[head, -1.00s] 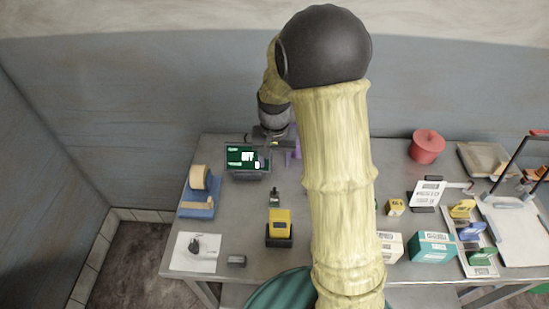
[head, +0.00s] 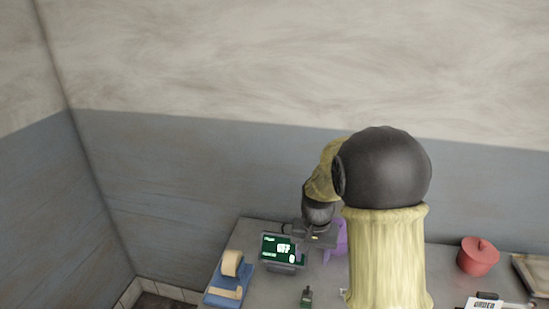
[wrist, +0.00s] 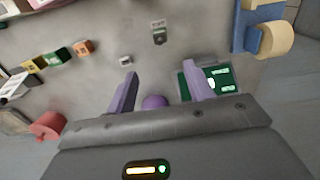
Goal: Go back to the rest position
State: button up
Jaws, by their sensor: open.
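My gripper (wrist: 160,70) shows in the wrist view with its two lavender fingers spread apart and nothing held between them. In the head view the gripper (head: 322,238) is above the back of the table, close to the small screen, and my arm hides part of it. A rounded purple thing (wrist: 154,101) shows between the finger bases in the wrist view; I cannot tell what it is.
The grey table (head: 245,292) carries a small screen (head: 283,249), a tape dispenser on a blue base (head: 228,280) and a red lidded pot (head: 478,256). Several small boxes, one green (wrist: 55,54), lie on the table in the wrist view. Walls stand behind and left.

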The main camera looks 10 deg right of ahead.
jog(key=s+r+n+t, duration=0.2)
jog(key=s+n, duration=0.1)
jog(key=s, duration=1.1)
jog(key=shift+r+n+t, duration=0.15)
jog(key=shift+n+t, duration=0.15)
jog(key=shift+s, duration=0.1)
dwell(0.9)
